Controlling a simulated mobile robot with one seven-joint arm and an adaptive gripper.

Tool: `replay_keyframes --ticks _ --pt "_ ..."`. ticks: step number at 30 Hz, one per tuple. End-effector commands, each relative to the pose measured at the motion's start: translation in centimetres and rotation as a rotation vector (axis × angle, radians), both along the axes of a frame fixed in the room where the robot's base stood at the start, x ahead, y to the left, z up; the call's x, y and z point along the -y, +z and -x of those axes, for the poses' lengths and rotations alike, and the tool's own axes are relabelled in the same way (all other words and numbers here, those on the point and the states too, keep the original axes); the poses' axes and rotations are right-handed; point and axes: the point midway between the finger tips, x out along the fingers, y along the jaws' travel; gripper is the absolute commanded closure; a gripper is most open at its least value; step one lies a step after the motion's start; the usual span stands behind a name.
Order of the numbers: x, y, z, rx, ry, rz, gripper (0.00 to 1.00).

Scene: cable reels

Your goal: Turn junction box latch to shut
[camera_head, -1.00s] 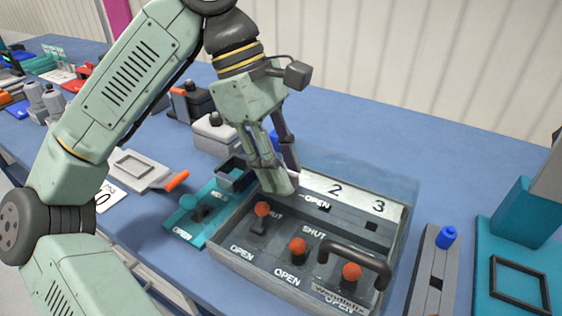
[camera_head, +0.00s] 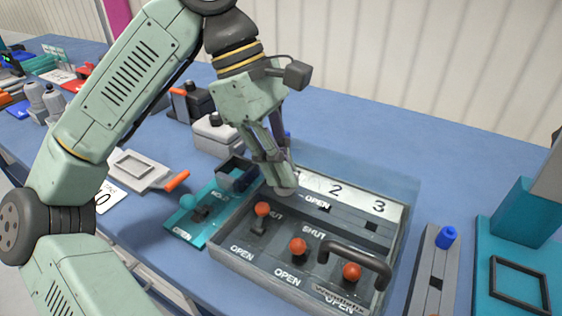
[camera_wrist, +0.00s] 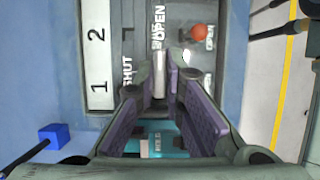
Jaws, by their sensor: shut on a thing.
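The grey junction box (camera_head: 235,262) has an open top, a strip numbered 1, 2 and 3, and printed SHUT and OPEN marks. It also shows in the wrist view (camera_wrist: 185,14). My gripper (camera_head: 284,188) points down at the box's far left corner, by the 1. In the wrist view its purple-padded fingers (camera_wrist: 160,88) are shut on a narrow grey piece (camera_wrist: 159,68), which looks like the latch, between the SHUT and OPEN words. The head view hides this piece behind the fingers, so its exact angle cannot be told.
Several orange-knobbed levers (camera_head: 298,246) stand in the box, with a dark arched handle (camera_head: 350,255) at its right. A teal unit (camera_head: 188,224) adjoins on the left. A grey block with a blue knob (camera_head: 446,237) lies right.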

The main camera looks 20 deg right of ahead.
Motion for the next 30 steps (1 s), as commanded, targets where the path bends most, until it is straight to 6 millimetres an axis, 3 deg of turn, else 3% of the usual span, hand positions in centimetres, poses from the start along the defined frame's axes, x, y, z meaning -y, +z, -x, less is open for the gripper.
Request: replay_keyframes --ticks 11,30 --pt "-0.09 -0.40 0.10 -0.001 0.092 -0.004 1.00" --pt "-0.28 -0.60 0.42 0.000 0.658 -0.008 1.00"
